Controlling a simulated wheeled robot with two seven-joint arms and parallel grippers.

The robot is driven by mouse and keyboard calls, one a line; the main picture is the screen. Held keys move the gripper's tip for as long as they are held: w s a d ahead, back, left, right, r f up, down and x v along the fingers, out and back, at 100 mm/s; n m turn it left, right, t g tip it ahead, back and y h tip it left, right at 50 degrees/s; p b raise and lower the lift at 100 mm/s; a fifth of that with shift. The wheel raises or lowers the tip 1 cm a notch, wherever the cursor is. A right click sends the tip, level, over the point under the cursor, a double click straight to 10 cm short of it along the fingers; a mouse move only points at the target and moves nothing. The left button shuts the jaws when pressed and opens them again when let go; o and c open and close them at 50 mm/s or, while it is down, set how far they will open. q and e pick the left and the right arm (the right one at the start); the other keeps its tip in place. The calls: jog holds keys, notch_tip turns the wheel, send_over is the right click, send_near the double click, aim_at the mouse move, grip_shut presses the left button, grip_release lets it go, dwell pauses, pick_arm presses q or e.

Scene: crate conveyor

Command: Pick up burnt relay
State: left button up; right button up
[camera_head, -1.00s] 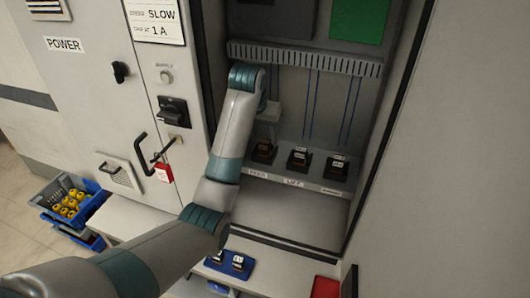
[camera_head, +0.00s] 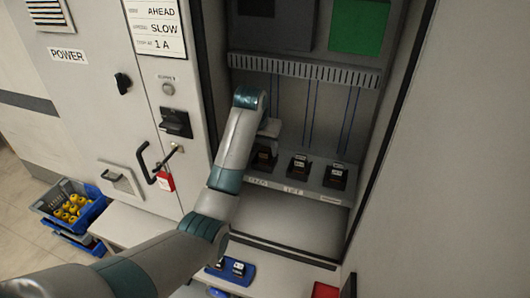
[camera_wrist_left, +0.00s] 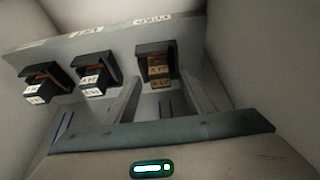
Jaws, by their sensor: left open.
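The burnt relay (camera_head: 263,159) is the leftmost of three relays on the cabinet's sloped shelf in the head view, partly hidden by my left gripper. In the left wrist view it is the rightmost relay (camera_wrist_left: 158,68), dark with a browned label; the other two have white labels. My left gripper (camera_head: 268,138) is just above it. In the left wrist view the open fingers (camera_wrist_left: 160,88) reach toward the burnt relay, one to each side in the picture; I cannot tell whether they touch it. My right gripper is not in view.
The other relays (camera_head: 299,166) (camera_head: 336,176) stand to the right on the same shelf (camera_head: 310,190). The cabinet's side walls and a slotted duct (camera_head: 300,70) surround the arm. Below are a blue tray (camera_head: 232,276) with relays and a red tray (camera_head: 325,290).

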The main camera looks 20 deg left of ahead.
pick_arm(q)
jog(key=shift+x, duration=0.8)
jog(key=shift+s, duration=0.1)
jog(key=shift+c, duration=0.5)
jog(key=c, duration=1)
jog(key=shift+c, duration=0.2)
